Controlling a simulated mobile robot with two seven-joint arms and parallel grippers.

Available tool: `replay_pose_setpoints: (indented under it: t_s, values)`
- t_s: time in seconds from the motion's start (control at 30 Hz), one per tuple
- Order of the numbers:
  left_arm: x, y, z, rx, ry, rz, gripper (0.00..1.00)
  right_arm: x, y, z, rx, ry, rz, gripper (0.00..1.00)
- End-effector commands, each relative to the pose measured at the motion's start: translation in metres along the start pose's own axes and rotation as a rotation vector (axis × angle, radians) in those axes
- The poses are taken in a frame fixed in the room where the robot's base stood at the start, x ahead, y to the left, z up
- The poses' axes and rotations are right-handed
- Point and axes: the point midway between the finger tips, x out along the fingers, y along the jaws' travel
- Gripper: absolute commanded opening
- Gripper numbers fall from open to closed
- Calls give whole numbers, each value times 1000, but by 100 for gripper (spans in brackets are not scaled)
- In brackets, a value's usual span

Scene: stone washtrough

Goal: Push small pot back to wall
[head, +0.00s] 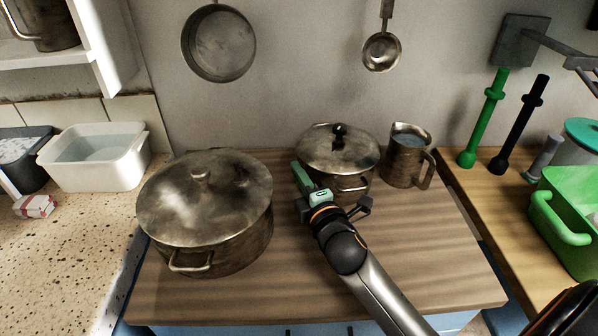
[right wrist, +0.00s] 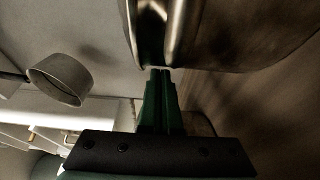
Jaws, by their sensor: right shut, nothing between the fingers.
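The small pot (head: 352,163) is a worn metal pot with a lid, a dark knob and side handles. It stands upright at the back of the wooden counter, close to the wall (head: 290,80); its lid hides any gap behind it. My right gripper (head: 299,171) has green fingers, shut and empty, at the front left side of the small pot. In the right wrist view, the fingertips (right wrist: 160,72) are right at the small pot (right wrist: 215,35), by a bright metal part that looks like a handle. Contact is unclear. My left gripper is not in view.
A large lidded pot (head: 205,205) stands left of my right gripper. A metal jug (head: 405,160) stands close to the right of the small pot. A pan (head: 219,43) and a ladle (head: 381,52) hang on the wall. The counter's front right (head: 440,250) is clear.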

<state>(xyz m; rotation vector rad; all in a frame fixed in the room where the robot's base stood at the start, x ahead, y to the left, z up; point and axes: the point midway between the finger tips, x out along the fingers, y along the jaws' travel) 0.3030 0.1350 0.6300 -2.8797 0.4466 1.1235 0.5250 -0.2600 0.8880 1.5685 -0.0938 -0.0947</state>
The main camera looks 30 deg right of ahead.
Motion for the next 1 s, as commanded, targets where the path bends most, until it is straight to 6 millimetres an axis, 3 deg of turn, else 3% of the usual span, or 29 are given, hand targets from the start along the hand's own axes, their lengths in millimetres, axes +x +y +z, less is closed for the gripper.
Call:
replay_pose_setpoints:
  t_s: [0.23, 0.47, 1.0]
  values:
    - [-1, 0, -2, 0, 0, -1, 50, -1, 1, 2, -1, -1, -1, 0]
    - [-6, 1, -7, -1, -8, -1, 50, -8, 1, 24, -1, -2, -2, 0]
    - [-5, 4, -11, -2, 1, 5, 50, -4, 1, 23, 0, 0, 1, 0]
